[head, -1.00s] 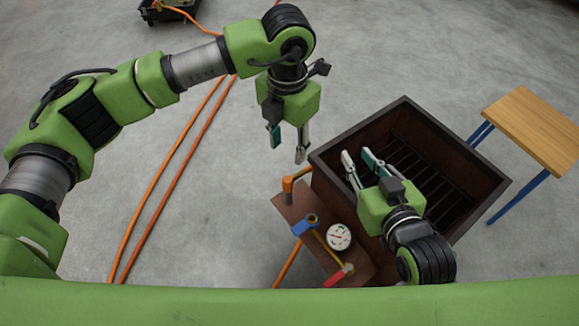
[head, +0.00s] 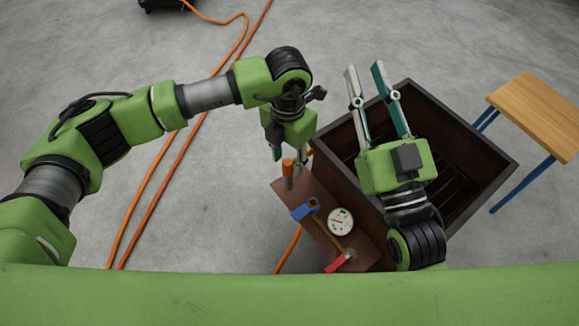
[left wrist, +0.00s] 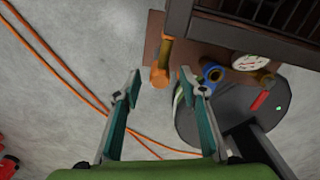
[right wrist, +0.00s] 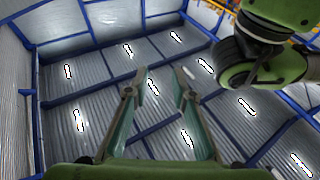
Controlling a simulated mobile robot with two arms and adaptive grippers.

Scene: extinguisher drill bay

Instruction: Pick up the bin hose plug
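The bin hose plug (head: 288,168) is an orange piece at the upper left end of a brown ledge on the dark bin, partly hidden by my left gripper in the head view. My left gripper (head: 287,158) points down over it, open. In the left wrist view the orange plug (left wrist: 160,76) shows between the two spread fingertips (left wrist: 160,80), with gaps on both sides. My right gripper (head: 364,68) is open, empty and raised in front of the bin. Its wrist view shows its spread fingers (right wrist: 159,85) against the ceiling.
The dark slatted bin (head: 470,165) stands right of the plug. The ledge (head: 300,188) also carries a blue-and-red-ended valve (head: 304,209) and a white gauge (head: 341,221). A wooden table (head: 538,112) is at right. Orange hoses (head: 165,180) run over the floor at left.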

